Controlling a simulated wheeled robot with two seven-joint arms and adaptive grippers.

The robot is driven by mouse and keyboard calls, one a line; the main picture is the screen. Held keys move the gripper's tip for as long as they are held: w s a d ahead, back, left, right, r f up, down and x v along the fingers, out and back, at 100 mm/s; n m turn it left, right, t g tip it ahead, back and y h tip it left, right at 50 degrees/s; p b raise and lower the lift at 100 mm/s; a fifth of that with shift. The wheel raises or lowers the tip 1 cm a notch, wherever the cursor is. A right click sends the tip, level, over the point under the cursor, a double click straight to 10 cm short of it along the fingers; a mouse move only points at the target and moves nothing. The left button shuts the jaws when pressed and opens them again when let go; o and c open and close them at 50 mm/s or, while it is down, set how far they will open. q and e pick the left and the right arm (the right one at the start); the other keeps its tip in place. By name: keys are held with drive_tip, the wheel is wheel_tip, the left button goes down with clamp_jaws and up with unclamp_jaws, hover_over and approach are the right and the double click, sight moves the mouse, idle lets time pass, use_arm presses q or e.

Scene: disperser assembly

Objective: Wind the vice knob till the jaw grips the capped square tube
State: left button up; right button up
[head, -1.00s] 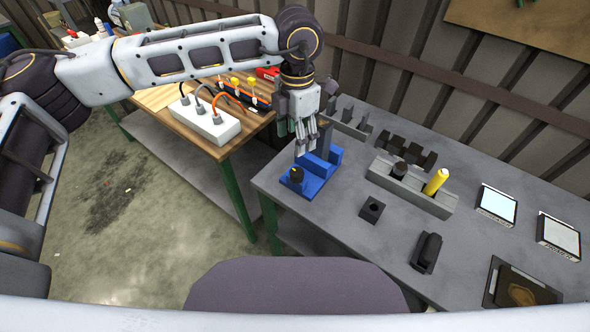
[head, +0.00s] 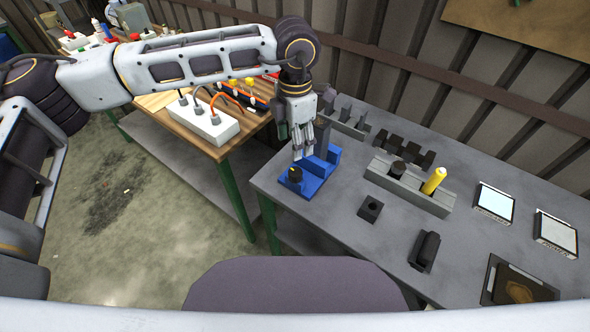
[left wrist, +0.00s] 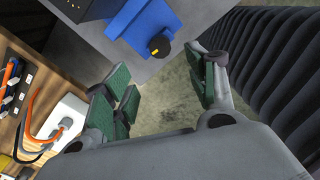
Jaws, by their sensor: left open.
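The blue vice (head: 318,184) stands at the left front corner of the grey table. Its black knob (head: 295,174), with a yellow mark, faces the front edge. The vice (left wrist: 128,18) and knob (left wrist: 159,46) also show in the left wrist view. A dark grey upright piece (head: 322,136) shows at the vice, partly behind my gripper; it may be the square tube, but its cap cannot be made out. My left gripper (head: 302,152) points down just above and behind the knob. In the left wrist view its green-padded fingers (left wrist: 166,92) are spread and empty, with the knob beyond the tips.
A grey holder (head: 440,205) with a black piece and a yellow cylinder (head: 434,181) stands mid-table. A small black block (head: 370,208) and a black part (head: 425,251) lie in front. A wooden table with a white power strip (head: 208,124) is at the left.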

sight(295, 171)
use_arm(q)
wheel_tip(295, 171, down, 11)
drive_tip(key=shift+r+p, duration=0.2)
drive_tip(key=shift+p, duration=0.45)
drive_tip(key=shift+f, duration=0.85)
use_arm(e)
drive_tip(key=shift+s+a+r, duration=0.55)
drive_tip(key=shift+a+r, duration=0.1)
drive_tip(key=shift+r, duration=0.1)
use_arm(q)
drive_tip(key=c, duration=1)
use_arm(e)
drive_tip(key=shift+s+f, duration=0.1)
